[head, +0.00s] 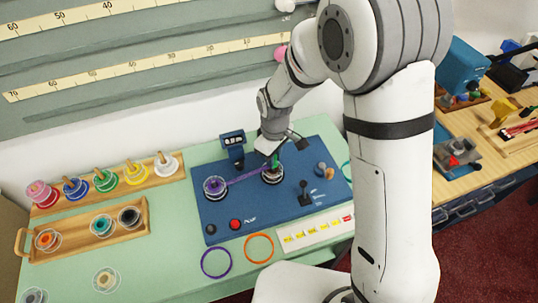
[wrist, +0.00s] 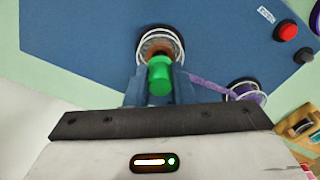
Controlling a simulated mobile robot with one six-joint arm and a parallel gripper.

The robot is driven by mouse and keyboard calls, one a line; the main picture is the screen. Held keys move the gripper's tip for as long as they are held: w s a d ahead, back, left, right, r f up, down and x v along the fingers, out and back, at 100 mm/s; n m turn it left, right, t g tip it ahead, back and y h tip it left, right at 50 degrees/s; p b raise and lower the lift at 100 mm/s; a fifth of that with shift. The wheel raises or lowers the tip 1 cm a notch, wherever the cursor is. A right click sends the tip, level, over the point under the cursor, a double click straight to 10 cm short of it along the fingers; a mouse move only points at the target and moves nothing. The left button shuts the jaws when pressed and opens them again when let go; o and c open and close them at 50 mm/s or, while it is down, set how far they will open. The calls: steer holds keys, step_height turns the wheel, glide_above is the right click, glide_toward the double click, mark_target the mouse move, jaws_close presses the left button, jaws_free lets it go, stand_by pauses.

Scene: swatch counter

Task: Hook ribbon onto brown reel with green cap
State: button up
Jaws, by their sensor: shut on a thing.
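The brown reel (head: 272,176) stands on the right half of the blue board, and it also shows at the top of the wrist view (wrist: 161,42). Its green cap (wrist: 159,77) sits between the jaws of my gripper (wrist: 159,88), which is shut on it. In the head view my gripper (head: 274,151) is right above this reel. A purple ribbon (head: 244,177) runs from the purple reel (head: 214,187) on the left toward the brown reel. In the wrist view the ribbon (wrist: 207,84) passes behind the right jaw, so its end is hidden.
The blue board (head: 268,210) also bears a small display (head: 233,140), a red button (head: 235,224) and a black lever (head: 304,193). Wooden racks of reels (head: 48,210) stand at the left. Purple (head: 216,263) and orange (head: 259,248) rings lie in front.

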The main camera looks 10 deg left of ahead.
steer(key=shift+f+b, duration=0.8)
steer(key=shift+f, duration=0.25)
steer(key=o, duration=1)
steer(key=shift+w, duration=0.1)
steer(key=shift+r+p, duration=2.15)
steer(key=shift+r, duration=1.35)
